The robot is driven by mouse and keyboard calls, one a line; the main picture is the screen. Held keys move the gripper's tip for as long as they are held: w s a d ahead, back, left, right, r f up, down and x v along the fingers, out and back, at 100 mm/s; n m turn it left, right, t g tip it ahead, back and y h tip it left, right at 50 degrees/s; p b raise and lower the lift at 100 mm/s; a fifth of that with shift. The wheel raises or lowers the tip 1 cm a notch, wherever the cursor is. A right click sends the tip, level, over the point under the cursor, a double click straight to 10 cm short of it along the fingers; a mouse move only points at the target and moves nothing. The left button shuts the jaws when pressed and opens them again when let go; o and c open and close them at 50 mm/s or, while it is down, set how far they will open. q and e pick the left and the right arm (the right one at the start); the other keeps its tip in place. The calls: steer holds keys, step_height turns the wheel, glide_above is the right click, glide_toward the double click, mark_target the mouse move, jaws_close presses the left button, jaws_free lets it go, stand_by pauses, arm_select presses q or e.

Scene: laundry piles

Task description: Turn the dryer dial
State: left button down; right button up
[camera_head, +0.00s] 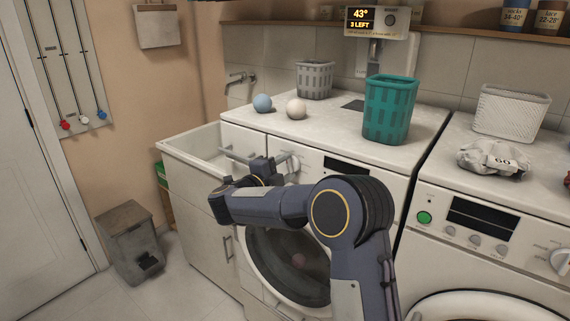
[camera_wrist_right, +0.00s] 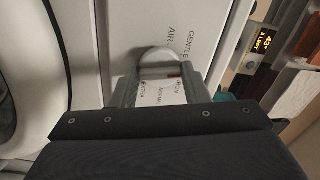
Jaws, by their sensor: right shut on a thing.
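The white dial (camera_head: 293,167) is on the front panel of the left machine (camera_head: 395,161), above its round dark glass door (camera_head: 285,262). My right gripper (camera_head: 284,160) reaches it from the front and partly covers it. In the right wrist view, the gripper's two grey fingers (camera_wrist_right: 158,70) are shut on the dial (camera_wrist_right: 157,54), one on each side. Printed words such as GENTLE, AIR and IRON surround the dial. Which word the dial points to cannot be told. My left gripper is not in view.
A teal basket (camera_head: 389,109), a grey basket (camera_head: 314,79), a blue ball (camera_head: 262,103) and a white ball (camera_head: 296,108) stand on the left machine. A second machine (camera_head: 490,235) stands at right. A sink (camera_head: 196,153) and a grey bin (camera_head: 131,240) are at left.

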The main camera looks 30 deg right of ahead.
steer(key=n+p, duration=0.3)
steer(key=n, duration=0.1)
steer(key=shift+r, duration=0.1)
steer(key=shift+n+p, duration=0.5)
steer(key=shift+n, duration=0.1)
steer(key=shift+f, duration=0.2)
steer(key=o, duration=1)
steer(key=shift+c, duration=0.2)
steer(key=shift+r, duration=0.1)
steer(key=b+v, duration=0.1)
steer(key=v, duration=0.7)
